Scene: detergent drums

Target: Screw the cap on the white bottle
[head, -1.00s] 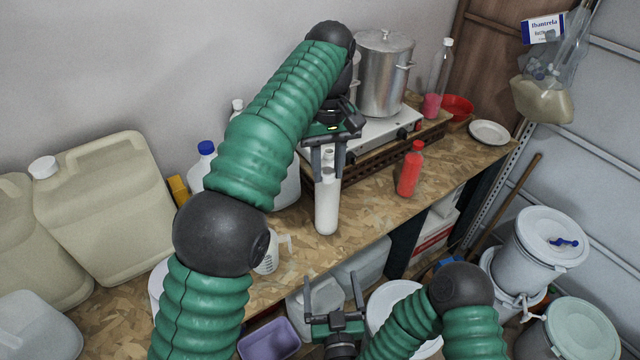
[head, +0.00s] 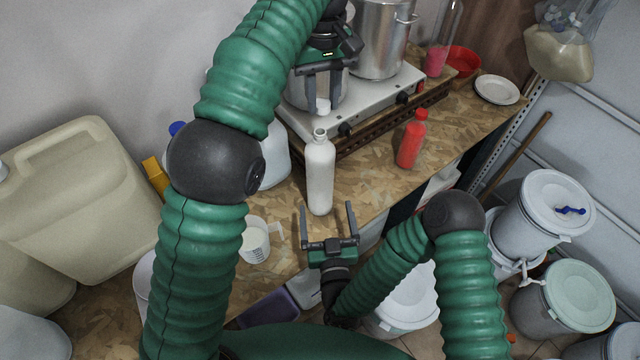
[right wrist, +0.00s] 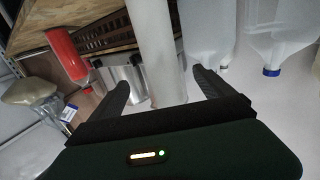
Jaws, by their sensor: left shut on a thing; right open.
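The white bottle (head: 320,178) stands upright near the front edge of the workbench, its narrow neck uncapped. My left gripper (head: 323,100) is above it, shut on the white cap (head: 322,106). The cap is apart from the neck, with a visible gap. My right gripper (head: 327,207) is open and low at the bench's front, its fingers pointing at the bottle's lower part. In the right wrist view the bottle (right wrist: 155,50) appears between the two open fingers (right wrist: 160,75), not gripped. How deep it sits between them I cannot tell.
A red bottle (head: 411,140) stands right of the white bottle; a white stove (head: 375,108) with pots is behind. A measuring cup (head: 254,243) and a large beige canister (head: 80,200) are left. Lidded buckets (head: 553,215) stand at right. Bench between the bottles is clear.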

